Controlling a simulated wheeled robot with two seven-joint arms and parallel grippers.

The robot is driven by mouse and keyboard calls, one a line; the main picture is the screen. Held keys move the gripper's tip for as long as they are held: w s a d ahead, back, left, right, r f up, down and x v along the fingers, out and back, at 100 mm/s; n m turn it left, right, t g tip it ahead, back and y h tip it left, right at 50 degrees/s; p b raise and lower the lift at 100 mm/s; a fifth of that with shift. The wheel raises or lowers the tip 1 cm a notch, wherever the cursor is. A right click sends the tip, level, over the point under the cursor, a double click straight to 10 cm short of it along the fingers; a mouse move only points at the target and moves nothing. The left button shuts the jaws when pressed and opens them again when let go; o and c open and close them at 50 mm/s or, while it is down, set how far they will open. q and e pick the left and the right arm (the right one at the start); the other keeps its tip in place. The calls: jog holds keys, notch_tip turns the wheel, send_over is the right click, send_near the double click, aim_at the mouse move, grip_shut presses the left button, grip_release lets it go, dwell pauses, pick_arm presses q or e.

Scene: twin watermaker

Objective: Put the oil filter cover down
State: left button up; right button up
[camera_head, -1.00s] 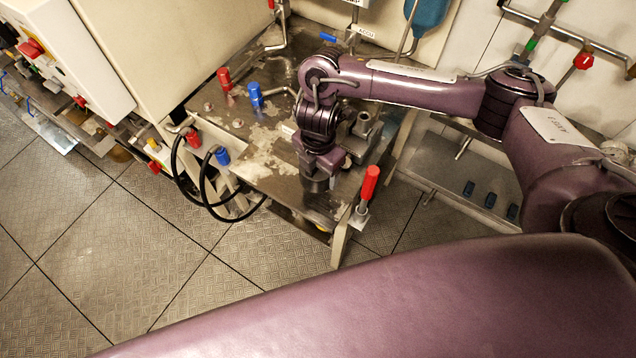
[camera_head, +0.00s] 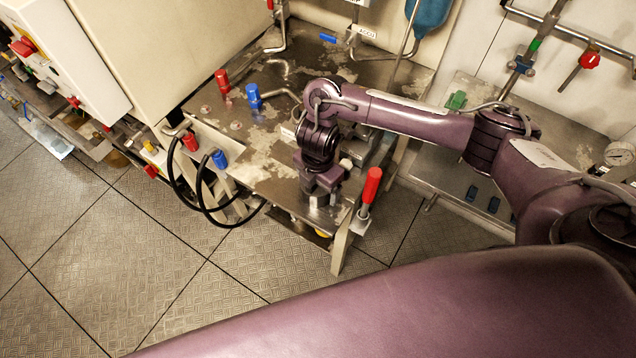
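My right gripper (camera_head: 322,196) points down over the front part of the metal bench (camera_head: 265,172), left of a red-handled valve. Its fingers are small and dark here, and I cannot tell whether they are open or shut. I cannot make out the oil filter cover clearly; if it is at the fingertips, the gripper and wrist hide it. My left gripper is not in view.
The red-handled valve (camera_head: 370,187) stands close right of the gripper at the bench corner. Another red handle (camera_head: 222,80) and a blue handle (camera_head: 254,96) stand farther back. Black hoses (camera_head: 205,200) loop off the left edge. A green part (camera_head: 456,100) sits behind my forearm.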

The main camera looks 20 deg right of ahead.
jog(key=shift+o, duration=1)
jog(key=shift+r, duration=0.2)
notch_tip(320, 180, up, 11)
jog(key=p, duration=0.4)
jog(key=shift+f, duration=0.2)
jog(key=shift+r, duration=0.7)
